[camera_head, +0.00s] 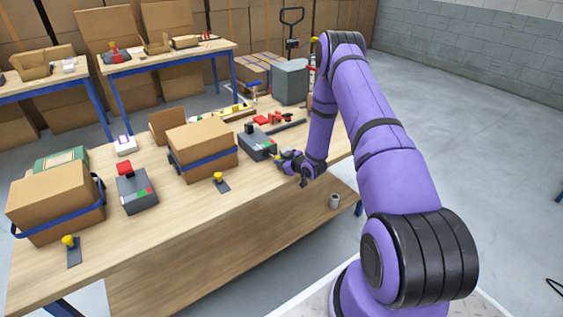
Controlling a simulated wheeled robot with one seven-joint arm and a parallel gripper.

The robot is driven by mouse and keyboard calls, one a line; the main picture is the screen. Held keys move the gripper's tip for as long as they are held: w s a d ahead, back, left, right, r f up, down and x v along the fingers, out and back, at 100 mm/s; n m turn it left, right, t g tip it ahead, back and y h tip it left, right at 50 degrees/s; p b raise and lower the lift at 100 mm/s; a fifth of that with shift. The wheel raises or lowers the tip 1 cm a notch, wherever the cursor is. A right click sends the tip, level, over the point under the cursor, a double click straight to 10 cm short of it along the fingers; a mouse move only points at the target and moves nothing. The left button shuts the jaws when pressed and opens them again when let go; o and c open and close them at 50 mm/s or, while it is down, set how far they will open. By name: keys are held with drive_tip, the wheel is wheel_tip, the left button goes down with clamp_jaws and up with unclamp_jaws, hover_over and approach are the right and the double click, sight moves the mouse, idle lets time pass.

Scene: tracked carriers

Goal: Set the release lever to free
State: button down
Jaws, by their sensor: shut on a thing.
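My gripper appears shut on the release lever of this box, but the fingers and the held part are small and mostly hidden. I cannot make out the lever angle on the box at my gripper.
A strapped carton (200,143) stands left of the near box, with a yellow-knobbed part (219,178) before it. Another strapped carton (55,202) and yellow knob (69,242) are at far left. Red tools (272,118) and a grey block (290,82) lie behind. The front tabletop is mostly clear.

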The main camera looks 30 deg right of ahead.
drive_tip(key=c, duration=0.9)
unclamp_jaws()
drive_tip(key=v, duration=1.1)
